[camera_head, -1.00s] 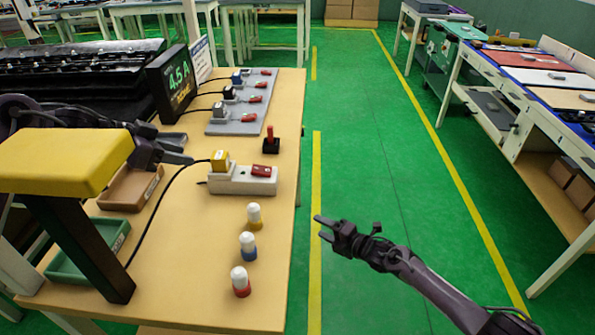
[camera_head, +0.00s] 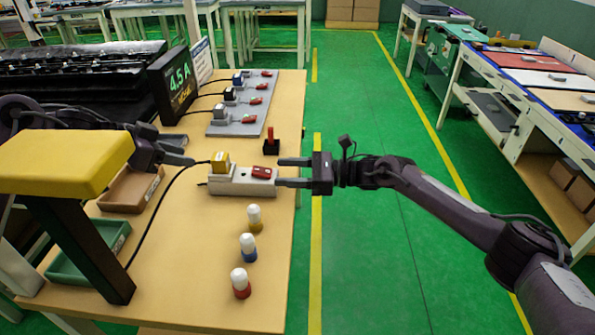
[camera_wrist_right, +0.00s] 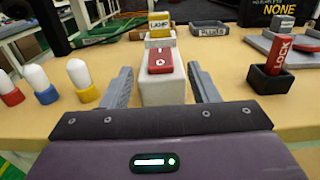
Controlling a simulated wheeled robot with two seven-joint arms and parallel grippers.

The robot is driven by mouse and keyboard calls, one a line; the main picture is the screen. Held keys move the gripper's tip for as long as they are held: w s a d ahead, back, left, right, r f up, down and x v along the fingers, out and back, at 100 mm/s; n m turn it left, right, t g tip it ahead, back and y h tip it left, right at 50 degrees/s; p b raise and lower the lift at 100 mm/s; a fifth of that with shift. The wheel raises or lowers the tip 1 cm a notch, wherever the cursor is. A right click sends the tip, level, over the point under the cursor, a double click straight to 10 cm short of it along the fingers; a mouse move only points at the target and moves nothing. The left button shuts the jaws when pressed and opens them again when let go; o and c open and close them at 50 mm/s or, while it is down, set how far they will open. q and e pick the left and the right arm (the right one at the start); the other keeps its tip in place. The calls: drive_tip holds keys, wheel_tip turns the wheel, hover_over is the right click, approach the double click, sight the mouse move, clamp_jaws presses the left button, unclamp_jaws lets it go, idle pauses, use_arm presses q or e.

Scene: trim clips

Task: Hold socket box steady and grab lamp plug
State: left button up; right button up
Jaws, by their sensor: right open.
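The white socket box (camera_head: 232,186) lies on the wooden table with a red switch (camera_head: 262,172) at its right end. The yellow lamp plug (camera_head: 220,160) stands upright in its left end, with a black cable running from it. In the right wrist view the plug (camera_wrist_right: 159,24) reads LAMP, behind the red switch (camera_wrist_right: 160,58). My right gripper (camera_head: 285,172) is open, its fingers on either side of the near end of the socket box (camera_wrist_right: 165,91), with gaps visible. My left gripper (camera_head: 182,158) is just left of the lamp plug; its finger opening is unclear.
White-topped pegs with yellow (camera_head: 254,218), blue (camera_head: 248,247) and red (camera_head: 241,283) bases stand in front. A red lock piece in a black holder (camera_head: 271,148) stands behind the box. A yellow-topped lamp (camera_head: 65,160), trays (camera_head: 92,256) and a 4.5 A display (camera_head: 174,82) stand left.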

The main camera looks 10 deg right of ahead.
sight(266, 171)
drive_tip(key=shift+x, duration=2.8)
drive_tip(key=shift+w, duration=0.1)
drive_tip(key=shift+c, duration=0.4)
